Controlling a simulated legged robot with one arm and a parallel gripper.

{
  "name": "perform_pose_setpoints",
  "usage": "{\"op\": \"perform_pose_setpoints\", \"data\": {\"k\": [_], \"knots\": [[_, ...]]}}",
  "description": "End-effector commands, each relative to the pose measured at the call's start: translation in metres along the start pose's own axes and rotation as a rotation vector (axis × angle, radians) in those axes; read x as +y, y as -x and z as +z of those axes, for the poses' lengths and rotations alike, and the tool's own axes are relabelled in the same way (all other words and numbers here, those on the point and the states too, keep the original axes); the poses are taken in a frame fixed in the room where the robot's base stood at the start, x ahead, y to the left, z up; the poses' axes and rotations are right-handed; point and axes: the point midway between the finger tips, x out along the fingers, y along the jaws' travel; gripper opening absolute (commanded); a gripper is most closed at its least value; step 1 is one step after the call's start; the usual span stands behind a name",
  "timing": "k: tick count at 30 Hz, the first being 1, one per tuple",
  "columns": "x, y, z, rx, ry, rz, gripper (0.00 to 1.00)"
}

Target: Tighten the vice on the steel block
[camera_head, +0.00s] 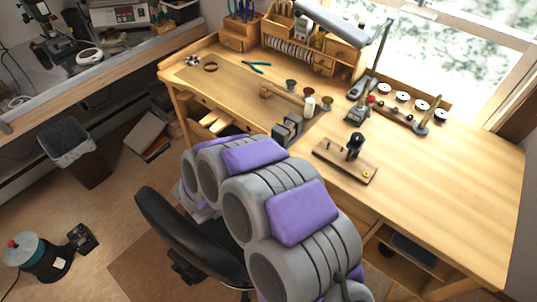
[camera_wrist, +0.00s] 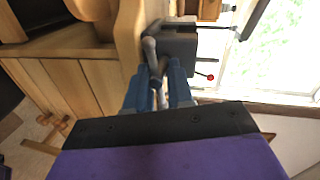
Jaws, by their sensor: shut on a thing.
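The grey vice (camera_head: 291,128) is at the near edge of the wooden workbench in the head view, just beyond my arm. In the wrist view the dark vice body (camera_wrist: 177,46) is ahead of my gripper. A metal handle bar with a rounded end (camera_wrist: 149,46) stands in front of it. My gripper (camera_wrist: 158,74) has blue fingers on both sides of the handle and is shut on it. My arm hides the gripper in the head view. I cannot make out the steel block separately from the vice.
A wooden board with a dark-knobbed tool (camera_head: 345,160) lies right of the vice. A mallet (camera_head: 285,94) and small cups are behind it. A black chair (camera_head: 185,235) stands beside my arm. The bench's right side (camera_head: 455,180) is clear.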

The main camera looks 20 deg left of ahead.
Motion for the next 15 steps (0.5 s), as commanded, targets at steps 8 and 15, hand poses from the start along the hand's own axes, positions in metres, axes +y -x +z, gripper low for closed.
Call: {"op": "perform_pose_setpoints", "data": {"k": [8,15], "knots": [[0.0049,-0.0004,-0.0024,-0.005,-0.045,0.007,0.00],[0.0053,-0.0006,-0.0036,-0.004,-0.047,0.009,0.00]]}}
